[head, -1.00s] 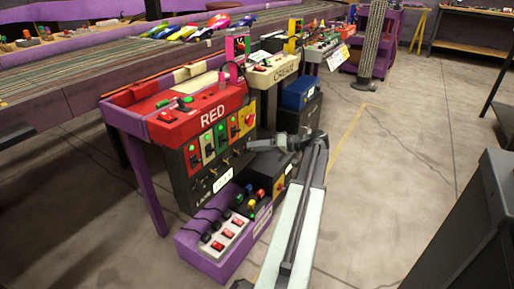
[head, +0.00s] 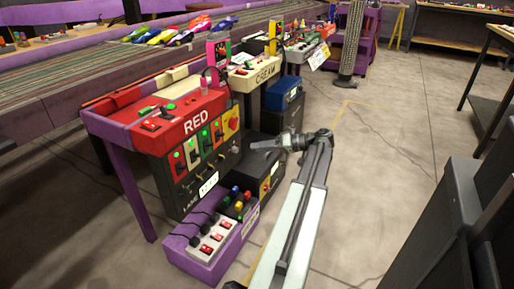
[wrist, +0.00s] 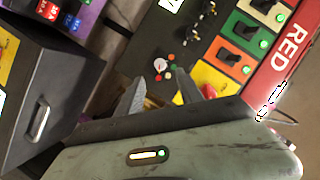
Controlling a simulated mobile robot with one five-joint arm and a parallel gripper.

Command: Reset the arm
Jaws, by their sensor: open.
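My arm (head: 297,215) reaches up from the lower middle of the head view and bends left at its wrist. My gripper (head: 258,146) points left at the side of the red lane station (head: 182,125), over a dark box. No held object shows. In the wrist view my gripper's grey fingers (wrist: 160,90) are apart, in front of the station's dark panel with its switches. The wrist view is tilted, with the RED label at right. Whether the fingers touch anything cannot be told.
A purple tray (head: 205,265) with a white power strip (head: 213,236) and coloured knobs sits on the floor below the station. A cream station (head: 252,77) and blue box (head: 283,97) stand behind. Grey floor (head: 385,150) is open at right; dark casing (head: 440,225) stands lower right.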

